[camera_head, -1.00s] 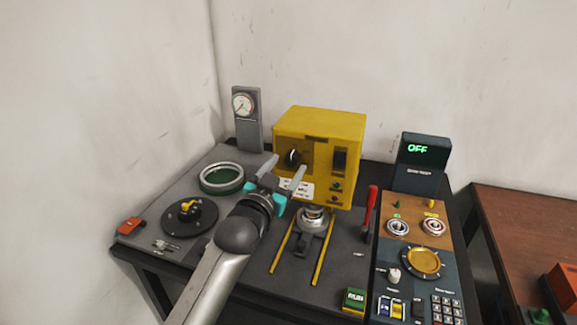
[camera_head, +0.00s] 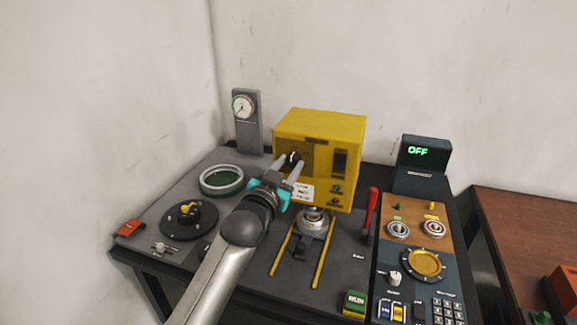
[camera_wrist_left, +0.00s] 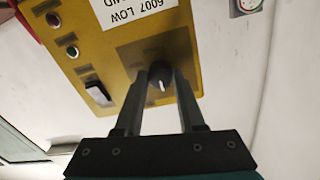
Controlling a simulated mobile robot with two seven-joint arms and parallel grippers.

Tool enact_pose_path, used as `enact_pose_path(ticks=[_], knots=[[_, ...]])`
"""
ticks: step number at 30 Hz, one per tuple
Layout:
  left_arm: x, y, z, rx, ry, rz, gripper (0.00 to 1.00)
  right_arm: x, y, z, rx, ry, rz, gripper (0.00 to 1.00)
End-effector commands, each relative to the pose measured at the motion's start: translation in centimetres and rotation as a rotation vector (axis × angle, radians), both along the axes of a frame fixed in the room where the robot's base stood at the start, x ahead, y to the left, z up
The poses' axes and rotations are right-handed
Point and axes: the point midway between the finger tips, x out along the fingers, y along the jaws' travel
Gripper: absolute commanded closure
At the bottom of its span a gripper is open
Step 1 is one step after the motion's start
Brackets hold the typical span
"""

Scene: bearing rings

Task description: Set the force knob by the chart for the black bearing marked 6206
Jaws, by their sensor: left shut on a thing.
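The force knob, a black dial with a white pointer line, is on the front of the yellow press box (camera_head: 318,122). My left gripper (camera_head: 289,160) is at the knob (camera_head: 293,157) in the head view. In the left wrist view, the two fingers (camera_wrist_left: 160,88) are shut on the knob (camera_wrist_left: 160,76), one on each side. I cannot pick out a bearing marked 6206. My right gripper is not in view.
A pedestal (camera_head: 313,219) with yellow rails stands below the box. A red lever (camera_head: 371,211) is to the right. A control panel (camera_head: 395,258) holds a display (camera_head: 421,153) reading OFF. A gauge (camera_head: 246,112) stands behind.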

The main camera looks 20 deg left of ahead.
Motion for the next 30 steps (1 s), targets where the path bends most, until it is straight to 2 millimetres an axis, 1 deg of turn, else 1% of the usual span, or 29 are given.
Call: enact_pose_path(ticks=[1,5,6,14,20,26,30], knots=[[0.0,0.0,0.0,0.0,0.0,-0.001,0.85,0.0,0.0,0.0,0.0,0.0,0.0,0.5],[0.0,0.0,0.0,0.0,0.0,-0.001,0.99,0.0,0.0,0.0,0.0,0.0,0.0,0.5],[0.0,0.0,0.0,0.0,0.001,-0.001,1.0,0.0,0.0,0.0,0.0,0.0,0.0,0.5],[0.0,0.0,0.0,0.004,0.001,-0.001,1.0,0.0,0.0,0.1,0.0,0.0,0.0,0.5],[0.0,0.0,0.1,0.051,0.001,0.0,1.0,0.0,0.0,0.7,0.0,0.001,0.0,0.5],[0.0,0.0,0.2,0.17,-0.002,-0.001,1.0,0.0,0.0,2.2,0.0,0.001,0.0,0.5],[0.0,0.0,0.3,0.29,-0.006,-0.001,1.0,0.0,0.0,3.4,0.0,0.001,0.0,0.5]])
